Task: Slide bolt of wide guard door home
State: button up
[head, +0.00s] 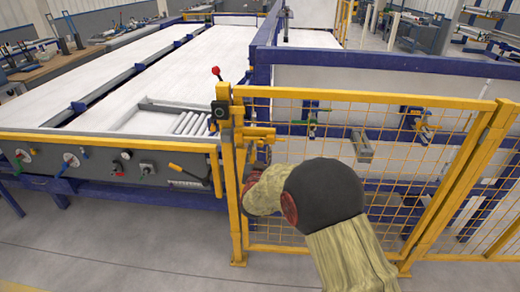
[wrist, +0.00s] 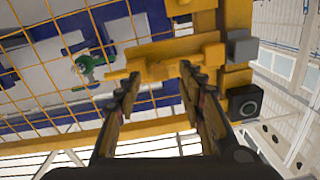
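The wide guard door (head: 345,93) is a yellow frame with wire mesh, standing upright in the head view. Its yellow bolt (head: 262,132) lies level near the top of the door's left post. In the wrist view the yellow bolt (wrist: 165,50) runs across the top middle, with a yellow tab (wrist: 158,70) below it. My gripper (wrist: 160,75) is open, its two dark fingers spread, with the tab between or just beyond the fingertips. I cannot tell whether they touch it. In the head view my arm hides most of the gripper.
A long white-topped machine (head: 100,85) fills the left. A green fitting (wrist: 86,68) shows behind the mesh. Grey floor (head: 120,250) is clear in front.

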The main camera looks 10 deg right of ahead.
aim_at(261, 142)
jog(key=shift+x, duration=1.45)
jog(key=shift+c, duration=0.7)
grip_shut()
